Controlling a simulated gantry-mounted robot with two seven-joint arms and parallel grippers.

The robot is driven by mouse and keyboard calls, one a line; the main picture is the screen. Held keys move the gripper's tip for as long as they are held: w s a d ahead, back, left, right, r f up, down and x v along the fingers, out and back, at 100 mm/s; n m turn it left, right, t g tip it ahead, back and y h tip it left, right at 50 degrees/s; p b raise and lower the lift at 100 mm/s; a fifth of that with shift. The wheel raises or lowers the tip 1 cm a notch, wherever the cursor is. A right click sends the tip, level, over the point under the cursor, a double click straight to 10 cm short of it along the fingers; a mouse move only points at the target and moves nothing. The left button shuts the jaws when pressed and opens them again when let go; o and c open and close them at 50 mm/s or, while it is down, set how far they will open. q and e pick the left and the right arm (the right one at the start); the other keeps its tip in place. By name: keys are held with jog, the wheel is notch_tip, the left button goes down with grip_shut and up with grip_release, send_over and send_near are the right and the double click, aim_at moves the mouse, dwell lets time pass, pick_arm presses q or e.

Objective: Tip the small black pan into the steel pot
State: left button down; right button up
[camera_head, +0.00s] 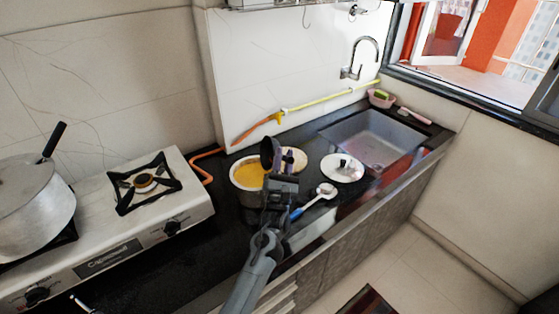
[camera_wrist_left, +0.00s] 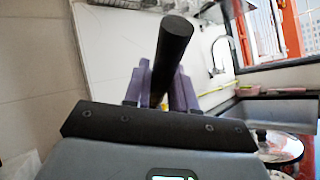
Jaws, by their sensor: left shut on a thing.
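My left gripper (camera_head: 279,178) is shut on the black handle of the small black pan. In the left wrist view the round black handle (camera_wrist_left: 172,52) stands up between the purple fingers of the left gripper (camera_wrist_left: 163,88). The dark pan (camera_head: 267,153) shows in the head view just beyond the fingers, steeply tilted, over the right side of the steel pot (camera_head: 236,182). Yellow contents show in this pot, which stands on the black counter. I cannot tell whether the pan touches the rim or what is in the pan. My right gripper is in neither view.
A large metal pot (camera_head: 32,210) stands on the white stove (camera_head: 190,196) at the left. A round tan piece (camera_head: 295,159) lies right behind the gripper. A lid (camera_head: 342,168) and a blue-handled spoon (camera_head: 315,199) lie to the right, before the sink (camera_head: 372,140).

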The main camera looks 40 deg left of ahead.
pick_arm(q)
jog(key=shift+s+a+r+n+y+b, duration=0.1)
jog(key=shift+s+n+y+b, duration=0.1)
jog(key=shift+n+y+b, duration=0.15)
jog(key=shift+s+a+n+y+b, duration=0.15)
jog(key=shift+s+n+y+b, duration=0.1)
jog(key=shift+n+y+b, duration=0.15)
jog(key=shift+s+r+n, duration=0.1)
jog(key=shift+s+n, duration=0.05)
jog(key=shift+n, duration=0.2)
jog(key=shift+s+a, duration=0.1)
dwell(0.4)
jog(key=shift+s+a+n+g+y+b, duration=0.15)
jog(key=shift+n+g+y+b, duration=0.25)
jog(key=shift+n+y+b, duration=0.2)
jog(key=shift+s+a+r+n+g+y+b, duration=0.1)
jog(key=shift+s+a+n+g+y+b, duration=0.1)
jog(key=shift+s+n+g+y+b, duration=0.45)
jog(key=shift+w+n, duration=0.15)
jog(key=shift+n, duration=0.1)
